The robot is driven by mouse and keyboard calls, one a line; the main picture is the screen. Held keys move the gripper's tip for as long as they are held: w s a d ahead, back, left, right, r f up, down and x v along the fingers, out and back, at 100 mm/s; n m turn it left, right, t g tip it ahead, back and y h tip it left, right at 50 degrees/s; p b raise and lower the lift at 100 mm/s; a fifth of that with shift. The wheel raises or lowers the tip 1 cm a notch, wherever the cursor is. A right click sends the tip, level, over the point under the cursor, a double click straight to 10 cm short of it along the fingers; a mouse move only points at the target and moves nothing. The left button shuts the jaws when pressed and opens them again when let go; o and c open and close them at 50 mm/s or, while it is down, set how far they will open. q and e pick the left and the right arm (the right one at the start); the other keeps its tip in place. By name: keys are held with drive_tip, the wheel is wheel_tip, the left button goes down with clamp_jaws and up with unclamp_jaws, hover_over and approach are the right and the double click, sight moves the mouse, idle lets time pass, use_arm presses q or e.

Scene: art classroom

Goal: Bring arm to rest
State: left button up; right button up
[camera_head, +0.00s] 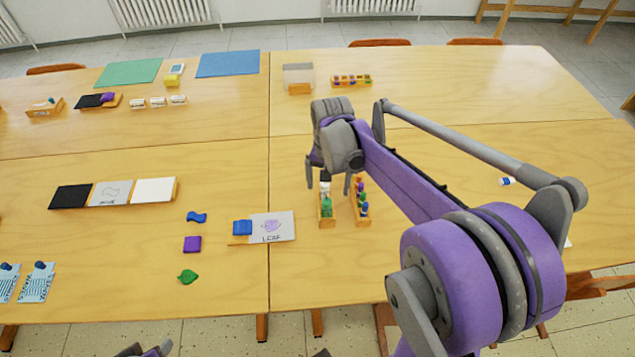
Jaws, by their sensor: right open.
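My right arm reaches in from the lower right, its forearm running back over the table (200,300). My right gripper (328,184) points down with its fingers apart, and nothing shows held between them. It is over the far end of a narrow wooden rack (326,222) with green and white items. A second wooden rack (362,218) with small coloured pieces stands just right of it. I cannot tell the gripper's height above the racks. My left gripper is not recognisable; only small grey and purple parts of mine show at the bottom edge.
Left of the racks lie a "LEAF" card (283,228), a blue piece (196,217), a purple square (192,244) and a green leaf (187,277). A tray of cards (153,190) lies farther left. The front middle of the table is clear. Chairs (380,43) stand behind.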

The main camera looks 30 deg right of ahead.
drive_tip(key=shift+a, duration=0.15)
drive_tip(key=s+a+n+t, duration=0.5)
drive_tip(key=s+a+n, duration=0.4)
drive_tip(key=s+a, duration=0.4)
drive_tip(key=shift+a+f, duration=0.15)
drive_tip(key=shift+a, duration=0.2)
